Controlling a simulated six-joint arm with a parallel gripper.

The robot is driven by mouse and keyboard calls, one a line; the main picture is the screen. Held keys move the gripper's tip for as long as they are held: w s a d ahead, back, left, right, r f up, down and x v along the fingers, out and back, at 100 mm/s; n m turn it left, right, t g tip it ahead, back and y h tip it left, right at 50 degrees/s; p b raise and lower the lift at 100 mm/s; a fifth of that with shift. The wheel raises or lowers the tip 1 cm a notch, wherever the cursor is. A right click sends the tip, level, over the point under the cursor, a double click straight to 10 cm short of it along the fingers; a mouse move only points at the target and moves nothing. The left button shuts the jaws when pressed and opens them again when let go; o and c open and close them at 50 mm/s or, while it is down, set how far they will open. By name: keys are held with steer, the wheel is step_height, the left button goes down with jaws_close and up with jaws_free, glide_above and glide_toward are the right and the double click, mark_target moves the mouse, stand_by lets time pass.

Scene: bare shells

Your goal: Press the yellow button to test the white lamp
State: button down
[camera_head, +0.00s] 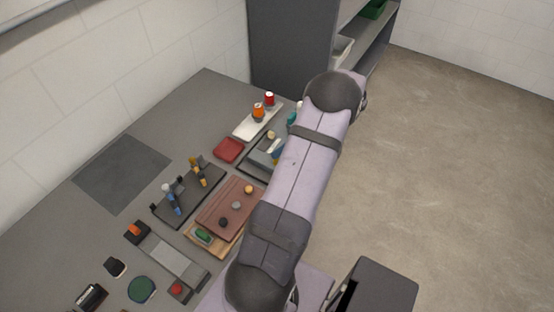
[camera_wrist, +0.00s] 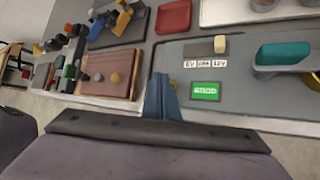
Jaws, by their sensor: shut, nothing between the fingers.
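A brown board (camera_head: 232,206) carries a yellow-orange round knob or button (camera_head: 249,189), a grey one and a black one in a row. The board (camera_wrist: 125,60) and the yellow one (camera_wrist: 117,78) also show in the wrist view. My gripper (camera_wrist: 160,82) is shut and empty, its blue fingers seen between this board and a grey panel (camera_wrist: 180,65). Its height above them is unclear. My arm hides the gripper in the head view. The panel has a cream knob (camera_wrist: 220,44), voltage labels and a green display (camera_wrist: 206,91). I cannot make out a white lamp for certain.
A teal holder (camera_wrist: 283,54) stands on the panel. A red tray (camera_head: 229,150) and a white tray (camera_head: 252,126) with red and orange items lie near it. A dark rack (camera_head: 187,204) holds blue and yellow tools. The table's far-left part is clear.

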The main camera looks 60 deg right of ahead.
steer(key=shift+r, duration=0.1)
step_height(320, 180, up, 5)
steer(key=p, duration=0.5)
stand_by(0.7)
